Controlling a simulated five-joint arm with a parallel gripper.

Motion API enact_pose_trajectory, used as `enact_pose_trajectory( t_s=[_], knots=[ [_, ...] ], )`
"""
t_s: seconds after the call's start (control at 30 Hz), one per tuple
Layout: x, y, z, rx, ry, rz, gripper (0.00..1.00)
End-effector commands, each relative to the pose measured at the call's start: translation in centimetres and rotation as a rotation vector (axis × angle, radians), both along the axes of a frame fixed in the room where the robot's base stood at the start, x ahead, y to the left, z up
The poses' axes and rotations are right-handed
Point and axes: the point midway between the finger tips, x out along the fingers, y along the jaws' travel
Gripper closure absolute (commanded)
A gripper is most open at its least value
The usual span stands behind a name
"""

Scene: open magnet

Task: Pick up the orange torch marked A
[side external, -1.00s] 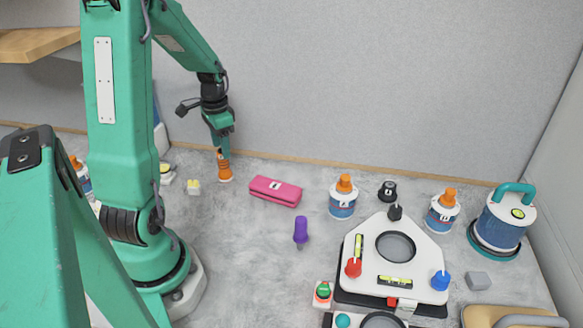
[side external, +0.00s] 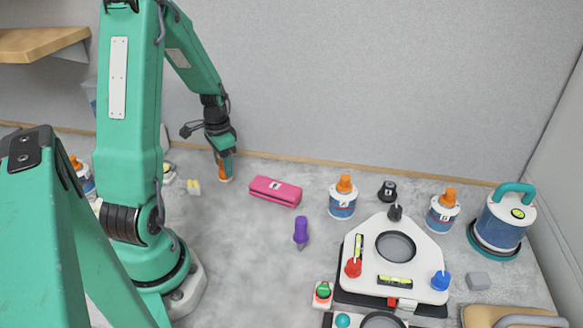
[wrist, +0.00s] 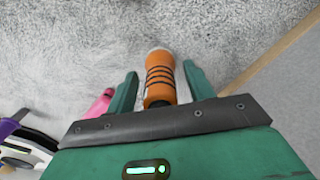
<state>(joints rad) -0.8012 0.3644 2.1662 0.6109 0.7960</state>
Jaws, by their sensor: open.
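The orange torch (wrist: 160,76) has black bands and lies between the two fingers of my gripper (wrist: 159,82) in the wrist view. Grey gaps show between the torch and each finger. In the side view the torch (side external: 225,172) is on the grey surface near the back wall, partly hidden by my gripper (side external: 227,163), which is lowered over it. I cannot read a letter on the torch. My gripper is open.
A pink case (side external: 275,191) lies to the right of the torch, and a small yellow-topped block (side external: 194,187) to its left. The wall is close behind. Bare surface lies in front.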

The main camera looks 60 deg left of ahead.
Motion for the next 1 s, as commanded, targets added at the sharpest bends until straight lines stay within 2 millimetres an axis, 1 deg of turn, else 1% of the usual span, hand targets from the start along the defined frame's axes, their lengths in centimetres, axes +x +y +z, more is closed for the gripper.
enact_pose_trajectory(
  t_s=[0.43,0.57,0.6,0.7,1.0],
  knots=[
    [0.00,0.00,0.02,0.000,0.000,0.000,0.47],
    [0.00,0.00,0.02,0.000,0.000,0.000,0.73],
    [0.00,0.00,0.02,0.000,0.000,0.000,0.81],
    [0.00,0.00,0.02,0.000,0.000,0.000,0.98],
    [0.02,0.02,0.13,0.001,-0.001,0.000,0.98]
  ],
)
